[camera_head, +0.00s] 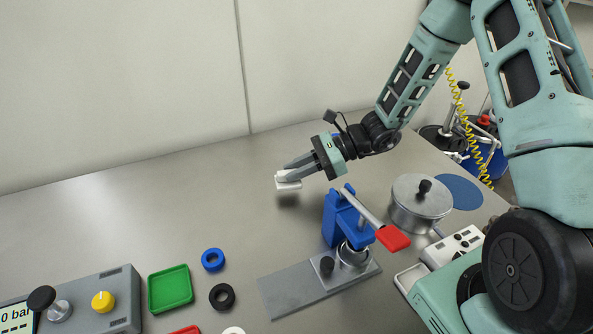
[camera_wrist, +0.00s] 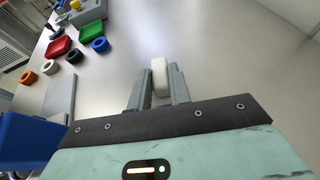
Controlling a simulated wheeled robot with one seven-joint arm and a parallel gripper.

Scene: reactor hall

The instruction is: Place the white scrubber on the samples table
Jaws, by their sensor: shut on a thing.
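The white scrubber (camera_head: 288,181) is a small pale block held between the fingertips of my gripper (camera_head: 291,174). In the head view it is a little above the grey metal table (camera_head: 190,215), with a shadow beneath it. In the wrist view the white scrubber (camera_wrist: 159,77) sits between the two grey fingers of my gripper (camera_wrist: 158,88), which are shut on it. Bare table lies around it. I cannot tell from the frames whether this table is the samples table.
A blue clamp device (camera_head: 341,217) with a red handle stands just right of my gripper. A lidded metal pot (camera_head: 419,205) stands farther right. A green tray (camera_head: 170,289), blue ring (camera_head: 213,260), black ring (camera_head: 222,296) and grey control box (camera_head: 112,298) are at front left. The back left is clear.

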